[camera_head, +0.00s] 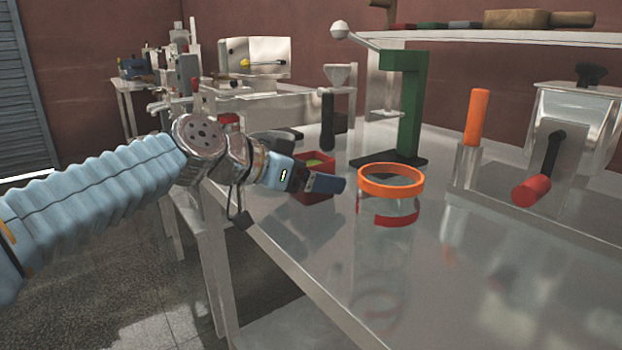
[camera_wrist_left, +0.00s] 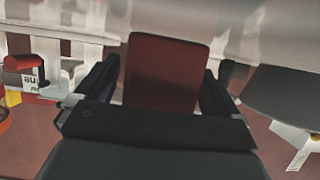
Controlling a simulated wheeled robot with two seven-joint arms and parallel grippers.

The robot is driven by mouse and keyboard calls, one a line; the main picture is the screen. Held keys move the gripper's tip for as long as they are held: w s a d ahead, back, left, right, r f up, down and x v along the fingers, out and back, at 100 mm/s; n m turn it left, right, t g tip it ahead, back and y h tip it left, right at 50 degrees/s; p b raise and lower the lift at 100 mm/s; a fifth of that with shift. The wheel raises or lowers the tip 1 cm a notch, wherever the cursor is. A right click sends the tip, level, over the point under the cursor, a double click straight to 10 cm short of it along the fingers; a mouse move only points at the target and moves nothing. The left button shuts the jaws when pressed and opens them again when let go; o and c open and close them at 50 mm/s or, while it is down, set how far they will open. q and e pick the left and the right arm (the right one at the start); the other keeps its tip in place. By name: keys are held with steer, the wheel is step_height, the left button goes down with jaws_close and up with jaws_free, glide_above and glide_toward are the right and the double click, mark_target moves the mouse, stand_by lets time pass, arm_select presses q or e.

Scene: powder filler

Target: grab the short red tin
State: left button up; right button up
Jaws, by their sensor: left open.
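The short red tin (camera_head: 312,197) stands on the metal table near its left edge in the head view. It is box-shaped, with something green inside its open top. My left gripper (camera_head: 318,182) is in front of the tin and hides part of it. In the left wrist view the red tin (camera_wrist_left: 165,75) shows between the two dark fingers of my left gripper (camera_wrist_left: 158,88), which is open. Gaps show between the tin's upper sides and the fingers; its lower end is hidden by the gripper body. My right gripper is not in view.
A clear jar with an orange rim (camera_head: 391,180) stands just right of the gripper. A green press stand (camera_head: 411,110) is behind it. A machine with a red-knobbed lever (camera_head: 531,190) is at right. The table's front middle is clear.

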arm_select(q)
steer(key=c, duration=1.2)
steer(key=shift+o, duration=0.2)
steer(key=shift+r, duration=0.1)
